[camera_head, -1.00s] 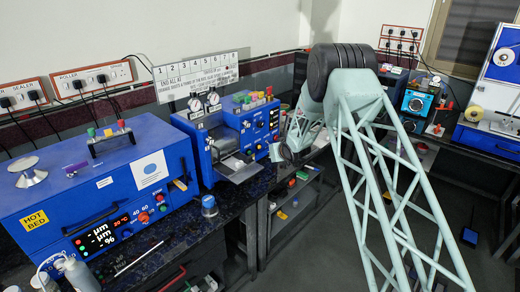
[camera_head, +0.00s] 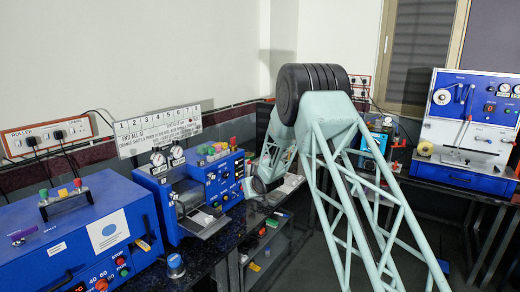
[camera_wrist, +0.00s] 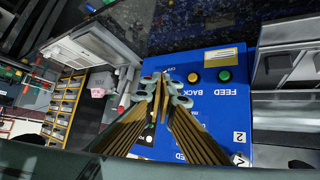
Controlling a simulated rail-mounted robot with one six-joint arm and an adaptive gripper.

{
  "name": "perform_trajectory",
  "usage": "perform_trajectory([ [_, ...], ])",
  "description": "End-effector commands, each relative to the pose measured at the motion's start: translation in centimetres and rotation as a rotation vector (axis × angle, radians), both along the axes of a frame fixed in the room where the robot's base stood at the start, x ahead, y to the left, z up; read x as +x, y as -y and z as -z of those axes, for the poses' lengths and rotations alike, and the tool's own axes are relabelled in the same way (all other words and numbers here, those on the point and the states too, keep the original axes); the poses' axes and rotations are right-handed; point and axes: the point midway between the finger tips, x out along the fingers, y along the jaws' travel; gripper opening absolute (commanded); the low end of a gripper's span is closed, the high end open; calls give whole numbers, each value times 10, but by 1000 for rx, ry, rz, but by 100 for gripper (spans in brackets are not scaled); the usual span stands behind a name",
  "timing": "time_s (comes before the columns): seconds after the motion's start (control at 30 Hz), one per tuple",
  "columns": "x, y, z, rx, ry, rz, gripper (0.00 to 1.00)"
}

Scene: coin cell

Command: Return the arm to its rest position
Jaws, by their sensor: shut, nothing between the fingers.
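My arm (camera_head: 345,175), with pale green lattice links and a dark joint at its top, stands folded in the middle of the head view. Its far part hangs down behind the near link, close to the bench edge, and the gripper is not clearly visible there. In the wrist view my gripper (camera_wrist: 163,84) is shut and empty. Its fingers point at a blue machine panel (camera_wrist: 205,100) with a yellow and a green button and "FEED" and "BACK" labels. I cannot tell whether the fingertips touch the panel.
Blue machines, including the one with a roller (camera_head: 190,195) and a box with buttons (camera_head: 80,235), line the left bench. A blue and white machine (camera_head: 465,130) stands on the right bench. A shelf rack (camera_head: 265,245) is below the arm. Open floor lies at right.

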Motion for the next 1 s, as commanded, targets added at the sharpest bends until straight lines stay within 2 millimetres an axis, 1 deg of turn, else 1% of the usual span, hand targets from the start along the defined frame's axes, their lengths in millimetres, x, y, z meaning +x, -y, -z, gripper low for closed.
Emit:
perform_trajectory([
  [0.03,-3,6,-13,-3,-2,8,0],
  [0.1,-9,14,-27,-10,-8,18,0],
  [0.47,-45,54,-93,-40,-42,70,0],
  [0.77,-82,86,-144,-62,-72,110,0],
  [1.0,-117,111,-181,-76,-99,142,0],
])
